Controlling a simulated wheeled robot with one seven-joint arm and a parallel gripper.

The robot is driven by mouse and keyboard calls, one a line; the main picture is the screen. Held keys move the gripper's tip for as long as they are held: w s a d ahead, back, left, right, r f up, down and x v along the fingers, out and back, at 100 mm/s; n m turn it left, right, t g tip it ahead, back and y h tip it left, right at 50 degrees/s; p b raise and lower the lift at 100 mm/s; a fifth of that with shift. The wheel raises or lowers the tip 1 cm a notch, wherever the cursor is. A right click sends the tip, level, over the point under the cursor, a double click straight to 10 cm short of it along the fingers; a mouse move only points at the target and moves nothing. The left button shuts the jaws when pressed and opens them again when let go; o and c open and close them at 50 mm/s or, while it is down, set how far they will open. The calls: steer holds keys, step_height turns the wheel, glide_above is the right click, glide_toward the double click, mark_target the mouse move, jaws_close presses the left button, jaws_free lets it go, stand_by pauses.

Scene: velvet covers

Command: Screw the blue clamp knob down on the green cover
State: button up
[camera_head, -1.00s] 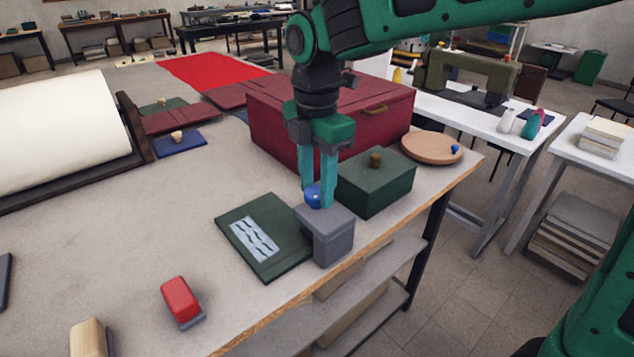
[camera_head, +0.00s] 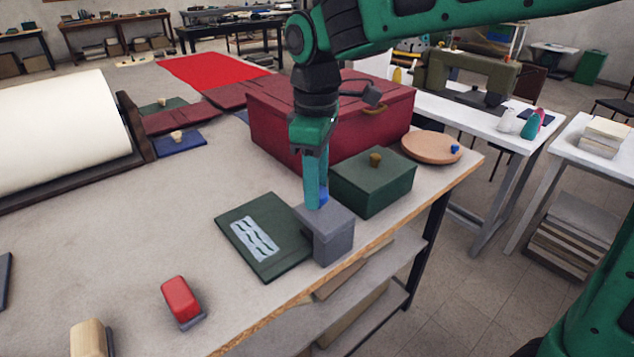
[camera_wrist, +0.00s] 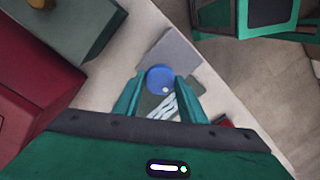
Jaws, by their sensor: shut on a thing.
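The blue clamp knob (camera_wrist: 160,77) sits on top of the grey clamp (camera_head: 333,240). It also shows as a small blue patch behind a finger in the head view (camera_head: 323,193). My gripper (camera_head: 317,200) points straight down over the clamp. In the wrist view its two fingertips (camera_wrist: 159,82) are on either side of the knob, shut on it. The green cover (camera_head: 280,256), with a pale wavy-patterned patch, lies flat on the table. The clamp stands at the cover's right edge. The knob's thread is hidden.
A green box (camera_head: 385,191) with a brown knob stands close right of my gripper, and a large red box (camera_head: 270,128) behind. A round wooden dish (camera_head: 418,149) is at the back right. A red-topped block (camera_head: 179,299) lies front left. The table's front edge is near the clamp.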

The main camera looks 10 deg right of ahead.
steer(key=m, duration=0.5)
steer(key=shift+w+r+m, duration=0.15)
steer(key=shift+w+m, duration=0.1)
steer(key=shift+m, duration=0.05)
steer(key=m, duration=0.5)
steer(key=shift+m, duration=0.3)
steer(key=o, duration=1)
steer(key=shift+s, duration=0.1)
step_height(320, 180, up, 11)
steer(key=shift+f, duration=0.2)
steer(key=shift+d, duration=0.1)
